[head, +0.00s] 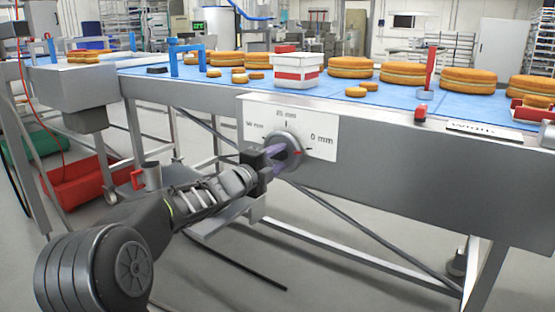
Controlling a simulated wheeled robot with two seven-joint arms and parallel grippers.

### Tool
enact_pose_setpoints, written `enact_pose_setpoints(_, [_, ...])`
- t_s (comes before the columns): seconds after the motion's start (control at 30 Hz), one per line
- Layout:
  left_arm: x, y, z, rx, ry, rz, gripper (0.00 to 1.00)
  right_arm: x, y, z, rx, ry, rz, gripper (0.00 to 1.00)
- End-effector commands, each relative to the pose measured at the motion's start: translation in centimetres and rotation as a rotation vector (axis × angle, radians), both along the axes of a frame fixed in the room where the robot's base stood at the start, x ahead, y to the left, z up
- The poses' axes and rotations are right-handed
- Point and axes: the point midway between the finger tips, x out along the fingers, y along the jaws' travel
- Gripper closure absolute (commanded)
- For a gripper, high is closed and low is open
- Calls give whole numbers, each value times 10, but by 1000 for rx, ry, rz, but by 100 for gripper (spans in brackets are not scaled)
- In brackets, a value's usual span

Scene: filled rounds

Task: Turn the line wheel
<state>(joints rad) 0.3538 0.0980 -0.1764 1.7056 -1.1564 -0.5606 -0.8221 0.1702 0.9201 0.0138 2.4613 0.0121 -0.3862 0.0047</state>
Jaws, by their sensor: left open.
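The line wheel (288,147) is a round grey knob on the conveyor's front side. It sits on a white scale plate (318,120) marked 50 mm, 25 mm and 0 mm. A red mark on the wheel points right, towards 0 mm. My left gripper (276,160) is open at the wheel's left side, its purplish fingers reaching to the wheel. I cannot tell whether they touch it. The fingers hide part of the wheel's left edge. My right gripper does not show.
Filled cakes (405,73) stand on the blue belt (335,85) above the wheel, with a white box (297,70) among them. A red push button (421,112) is on the front edge. A red crate (85,183) is under the line at left.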

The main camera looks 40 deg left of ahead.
Motion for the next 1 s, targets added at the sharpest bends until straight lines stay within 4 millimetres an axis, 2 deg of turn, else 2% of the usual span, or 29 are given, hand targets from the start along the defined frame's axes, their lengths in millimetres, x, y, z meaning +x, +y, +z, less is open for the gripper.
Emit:
enact_pose_setpoints(0.27, [-6,0,2,-1,-1,1,58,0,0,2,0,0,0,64])
enact_pose_setpoints(0.37, [-16,0,2,-2,-1,1,58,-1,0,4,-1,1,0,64])
enact_pose_setpoints(0.7, [-69,-1,2,-1,-1,2,58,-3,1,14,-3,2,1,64])
enact_pose_setpoints(0.83, [-78,-1,1,-1,-1,1,58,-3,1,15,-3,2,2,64])
enact_pose_setpoints(1.0, [-78,-2,0,0,0,0,58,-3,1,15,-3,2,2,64])
